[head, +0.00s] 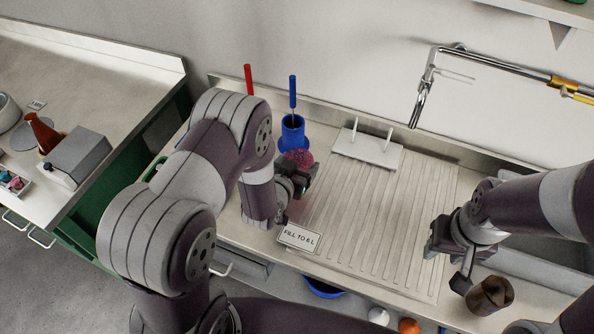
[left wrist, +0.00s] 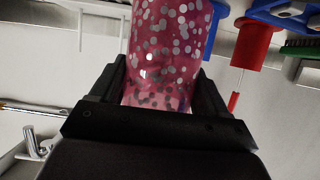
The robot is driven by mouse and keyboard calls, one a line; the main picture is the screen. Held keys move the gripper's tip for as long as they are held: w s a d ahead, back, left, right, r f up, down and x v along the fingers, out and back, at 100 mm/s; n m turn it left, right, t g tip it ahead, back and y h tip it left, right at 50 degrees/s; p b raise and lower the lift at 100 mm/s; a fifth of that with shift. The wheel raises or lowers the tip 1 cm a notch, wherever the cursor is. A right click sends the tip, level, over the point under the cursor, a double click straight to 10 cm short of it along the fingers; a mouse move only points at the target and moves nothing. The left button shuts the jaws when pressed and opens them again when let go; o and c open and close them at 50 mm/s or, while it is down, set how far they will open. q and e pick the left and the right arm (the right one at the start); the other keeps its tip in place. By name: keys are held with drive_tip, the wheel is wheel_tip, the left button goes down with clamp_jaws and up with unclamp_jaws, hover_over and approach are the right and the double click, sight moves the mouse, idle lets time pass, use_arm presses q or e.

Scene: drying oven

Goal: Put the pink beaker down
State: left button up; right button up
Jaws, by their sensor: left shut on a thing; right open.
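The pink beaker (head: 298,157) shows just beyond my left gripper (head: 300,182) in the head view, partly hidden by it. In the left wrist view the beaker (left wrist: 172,45) is pink with pale and dark round speckles. It stands between the fingers of my left gripper (left wrist: 160,105), which is shut on it. Its far end is cut off by the picture edge. I cannot tell whether its base touches the surface. My right gripper (head: 452,262) is open and apart from the beaker, over the front right of the counter.
A blue brush holder (head: 292,133) stands just behind the beaker. A white pegged rack (head: 368,149) is at the back of the ribbed drainboard (head: 375,215), which is largely clear. A "FILL TO 6 L" sign (head: 299,237) is at the front edge. A brown vessel (head: 490,296) is beside my right gripper.

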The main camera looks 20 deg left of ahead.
use_arm(q)
drive_tip(key=shift+w+a+f, duration=0.3)
drive_tip(key=shift+a+f, duration=0.05)
drive_tip(key=shift+a, duration=0.2)
drive_tip(key=shift+w+a+f, duration=0.3)
drive_tip(key=shift+a+f, duration=0.05)
drive_tip(key=shift+a, duration=0.15)
wheel_tip(320, 180, down, 4)
drive_tip(key=shift+r, duration=0.1)
drive_tip(key=shift+f, duration=0.2)
drive_tip(key=o, duration=1.1)
drive_tip(key=shift+r, duration=0.2)
drive_tip(key=s+a+r+g+y, duration=0.1)
drive_tip(key=s+r+g, duration=0.5)
drive_tip(key=s, duration=0.4)
drive_tip(key=s+a+r+n+g, duration=0.1)
drive_tip(key=s+r+g, duration=0.5)
drive_tip(key=s+r, duration=0.3)
drive_tip(key=shift+s+y, duration=0.4)
drive_tip(key=shift+s, duration=0.65)
